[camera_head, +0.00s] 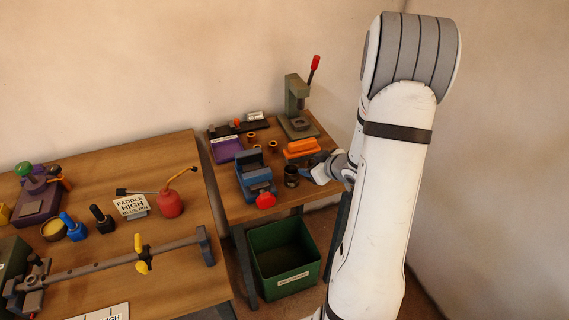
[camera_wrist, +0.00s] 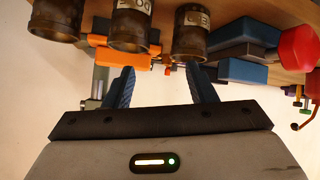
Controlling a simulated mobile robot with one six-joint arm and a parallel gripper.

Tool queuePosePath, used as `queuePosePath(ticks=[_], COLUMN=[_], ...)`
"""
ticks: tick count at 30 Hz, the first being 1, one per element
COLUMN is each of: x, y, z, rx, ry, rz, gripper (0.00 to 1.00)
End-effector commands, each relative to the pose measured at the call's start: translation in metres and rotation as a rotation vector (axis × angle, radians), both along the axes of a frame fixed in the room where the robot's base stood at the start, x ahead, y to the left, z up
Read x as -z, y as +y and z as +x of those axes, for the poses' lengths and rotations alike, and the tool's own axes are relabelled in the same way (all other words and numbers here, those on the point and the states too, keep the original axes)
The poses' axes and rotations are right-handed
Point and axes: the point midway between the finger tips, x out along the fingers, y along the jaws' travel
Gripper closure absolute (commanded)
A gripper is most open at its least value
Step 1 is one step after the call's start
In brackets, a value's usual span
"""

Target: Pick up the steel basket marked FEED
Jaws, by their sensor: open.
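In the wrist view, the dark steel basket marked FEED (camera_wrist: 190,38) is the right one of three similar cylinders. Its pale label reads upside down. A basket labelled DOPE (camera_wrist: 129,32) is beside it, and a third cylinder (camera_wrist: 55,22) is at the left. My gripper (camera_wrist: 160,72) is open and empty, its fingertips short of the baskets. The right finger lines up with the FEED basket and the left finger with the DOPE basket. In the head view, my gripper (camera_head: 314,173) is right of a dark cylinder (camera_head: 291,177), whose label I cannot read there.
A blue vise (camera_head: 256,178) with a red knob (camera_head: 266,201) stands left of the cylinder. An orange tray (camera_head: 301,148) and a press (camera_head: 298,108) are behind. A green bin (camera_head: 284,262) is below the table. A larger workbench (camera_head: 187,259) is at left.

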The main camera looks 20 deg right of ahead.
Motion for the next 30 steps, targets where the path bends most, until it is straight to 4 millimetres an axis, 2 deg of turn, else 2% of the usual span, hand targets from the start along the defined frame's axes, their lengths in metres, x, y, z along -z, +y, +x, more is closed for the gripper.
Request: queuePosePath(ticks=[4, 13, 23, 30], x=[0.014, 0.021, 0.035, 0.050], y=[0.004, 0.013, 0.029, 0.042], z=[-0.011, -0.022, 0.005, 0.032], rx=[-0.100, -0.184, -0.188, -0.188], ry=[-0.065, -0.131, -0.132, -0.133], rz=[0.145, 0.283, 0.287, 0.286], gripper=[0.49, 0.49, 0.49, 0.49])
